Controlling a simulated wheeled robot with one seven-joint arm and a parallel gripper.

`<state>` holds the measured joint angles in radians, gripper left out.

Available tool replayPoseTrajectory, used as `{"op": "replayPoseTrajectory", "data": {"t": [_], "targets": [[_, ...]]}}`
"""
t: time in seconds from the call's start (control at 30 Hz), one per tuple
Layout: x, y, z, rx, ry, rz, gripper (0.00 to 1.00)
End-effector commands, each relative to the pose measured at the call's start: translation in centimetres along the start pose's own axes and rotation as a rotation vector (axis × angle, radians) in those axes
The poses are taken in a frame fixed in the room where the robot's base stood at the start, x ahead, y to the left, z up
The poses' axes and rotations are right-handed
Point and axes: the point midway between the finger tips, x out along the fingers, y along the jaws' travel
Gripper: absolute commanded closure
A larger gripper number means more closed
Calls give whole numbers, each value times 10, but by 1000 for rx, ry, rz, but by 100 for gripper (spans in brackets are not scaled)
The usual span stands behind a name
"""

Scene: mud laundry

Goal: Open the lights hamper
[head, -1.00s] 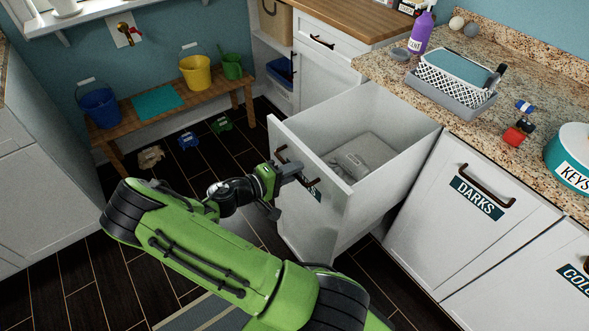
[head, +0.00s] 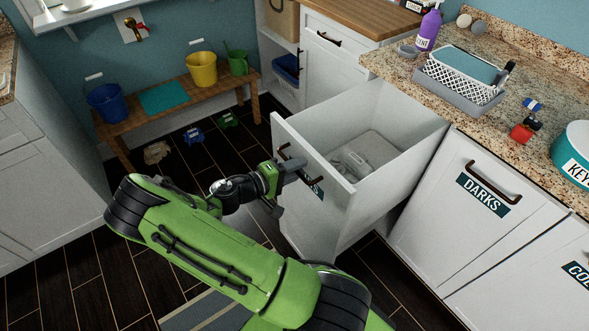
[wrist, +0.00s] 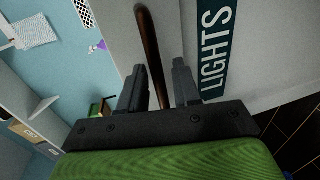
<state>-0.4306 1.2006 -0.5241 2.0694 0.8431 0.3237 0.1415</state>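The lights hamper (head: 305,222) is a white pull-out bin left of the darks hamper. It stands pulled far out from the cabinet, its inside showing with a pale grey item (head: 360,158) at the bottom. Its front has a dark bar handle (wrist: 149,45) and a "LIGHTS" label (wrist: 215,48), partly hidden by my gripper in the head view. My gripper (head: 292,172) is at this front. In the wrist view its two fingers (wrist: 160,85) stand apart on either side of the handle, with a visible gap beside the bar.
The closed darks hamper (head: 440,215) is to the right, below a granite counter (head: 395,75) with a basket and bottle. A wooden bench (head: 150,115) with buckets stands at the back left. Dark floor (head: 75,280) is clear left of my arm.

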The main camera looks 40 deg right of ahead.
Motion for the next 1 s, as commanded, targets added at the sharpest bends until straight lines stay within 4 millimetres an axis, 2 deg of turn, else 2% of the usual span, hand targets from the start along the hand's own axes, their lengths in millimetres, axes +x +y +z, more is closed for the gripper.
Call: {"op": "replayPoseTrajectory", "data": {"t": [0.07, 0.17, 0.5, 0.6, 0.77, 1.0], "targets": [[-4, 0, 0, 0, 2, 0, 68], [-20, 1, -1, -1, 6, -1, 68], [-115, 2, -1, 1, 6, -1, 68], [-137, 1, -1, 1, 5, -2, 68], [-156, 0, 0, 1, 2, 0, 68], [-158, 0, 0, 0, -1, 0, 68]]}}
